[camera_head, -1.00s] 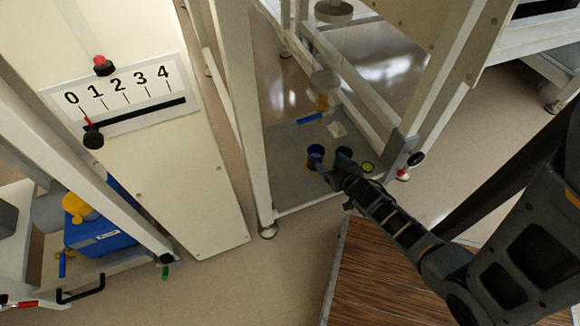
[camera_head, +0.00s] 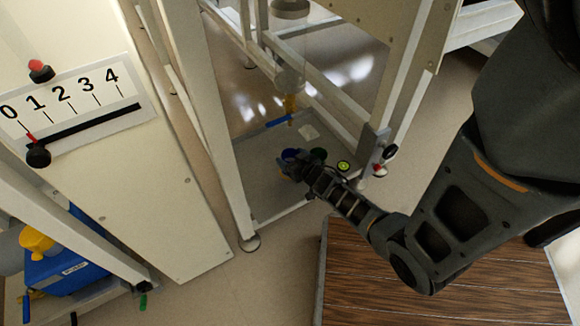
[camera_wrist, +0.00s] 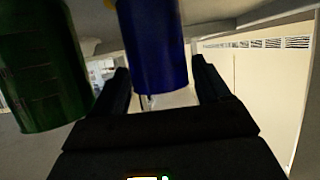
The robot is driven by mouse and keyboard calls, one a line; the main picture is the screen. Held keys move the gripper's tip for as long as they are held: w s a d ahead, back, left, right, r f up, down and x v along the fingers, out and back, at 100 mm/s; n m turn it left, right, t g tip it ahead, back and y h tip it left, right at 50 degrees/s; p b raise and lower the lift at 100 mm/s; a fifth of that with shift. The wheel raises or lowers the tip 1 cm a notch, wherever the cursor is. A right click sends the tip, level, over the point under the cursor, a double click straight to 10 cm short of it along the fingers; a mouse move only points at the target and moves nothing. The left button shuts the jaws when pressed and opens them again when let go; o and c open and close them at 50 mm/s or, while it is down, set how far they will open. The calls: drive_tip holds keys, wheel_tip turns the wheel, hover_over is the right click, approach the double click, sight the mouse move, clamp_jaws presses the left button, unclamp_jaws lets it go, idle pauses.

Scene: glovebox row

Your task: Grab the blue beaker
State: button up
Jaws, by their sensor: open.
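The blue beaker (camera_head: 289,154) stands on the grey floor panel inside the frame in the head view, partly hidden by my gripper (camera_head: 291,170). In the wrist view the blue beaker (camera_wrist: 154,45) is large, at the upper middle, and appears between the two fingers of my gripper (camera_wrist: 162,85). The fingers are apart, one on each side of it. I cannot tell whether either finger touches it.
A yellow-green round item (camera_head: 343,166) lies further right. White frame posts (camera_head: 205,120) border the panel. A wooden surface (camera_head: 430,275) is in front.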

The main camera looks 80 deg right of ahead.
drive_tip(key=shift+w+d+f+b, duration=0.3)
drive_tip(key=shift+w+d, duration=0.1)
drive_tip(key=shift+d, duration=0.1)
drive_tip(key=c, duration=0.8)
drive_tip(key=shift+r, duration=0.1)
